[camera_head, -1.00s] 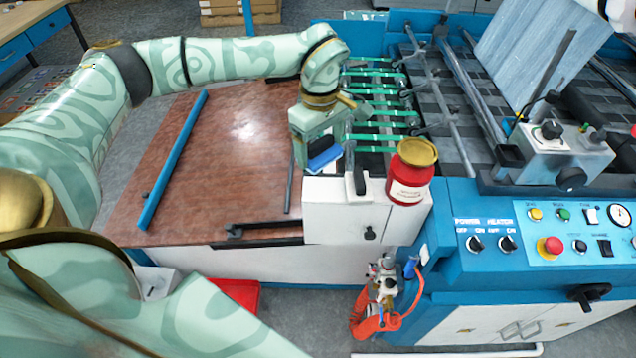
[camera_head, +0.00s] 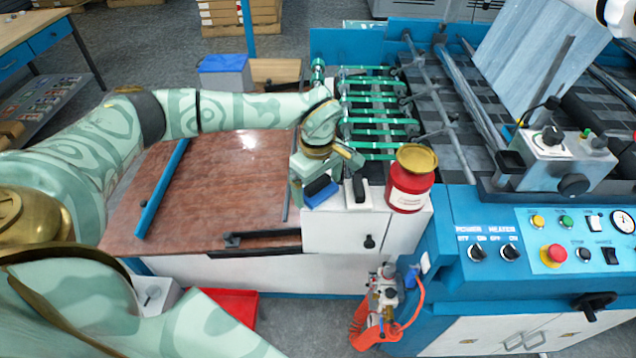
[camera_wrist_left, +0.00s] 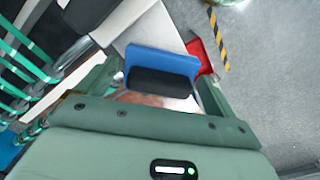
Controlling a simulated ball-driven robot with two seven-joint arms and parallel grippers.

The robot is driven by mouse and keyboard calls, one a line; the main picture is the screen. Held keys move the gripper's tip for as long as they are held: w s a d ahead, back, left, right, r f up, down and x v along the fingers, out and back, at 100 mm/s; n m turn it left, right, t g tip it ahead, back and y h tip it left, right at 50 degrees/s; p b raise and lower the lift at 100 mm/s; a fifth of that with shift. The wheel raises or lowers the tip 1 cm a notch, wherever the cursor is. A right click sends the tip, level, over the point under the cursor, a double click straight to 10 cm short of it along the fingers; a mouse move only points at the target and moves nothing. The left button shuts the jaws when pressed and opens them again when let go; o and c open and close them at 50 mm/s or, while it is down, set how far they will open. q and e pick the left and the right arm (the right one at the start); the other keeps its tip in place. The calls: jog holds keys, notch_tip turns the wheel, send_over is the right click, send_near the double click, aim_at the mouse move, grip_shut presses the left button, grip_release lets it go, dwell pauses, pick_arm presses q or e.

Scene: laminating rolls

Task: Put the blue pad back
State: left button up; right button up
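The blue pad (camera_head: 322,198) with its black grip (camera_head: 320,185) lies at the left end of the white cabinet's top (camera_head: 385,213), looking flat. My left gripper (camera_head: 322,172) is right over it, fingers spread on either side. In the left wrist view the blue pad (camera_wrist_left: 163,62) and its black grip (camera_wrist_left: 160,81) show between the fingertips of my left gripper (camera_wrist_left: 158,82), with what look like narrow gaps at both ends of the grip. The gripper looks open.
A white block with a black handle (camera_head: 357,190) stands close to the pad's right, and a red can (camera_head: 409,182) stands beyond it. The brown board (camera_head: 235,185) with a blue bar (camera_head: 162,190) lies to the left. Green rollers (camera_head: 375,120) are behind.

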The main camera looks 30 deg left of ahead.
aim_at(318, 181)
pick_arm(q)
notch_tip(318, 181, up, 12)
jog(key=p, duration=0.1)
dwell(0.5)
jog(key=shift+r, duration=0.1)
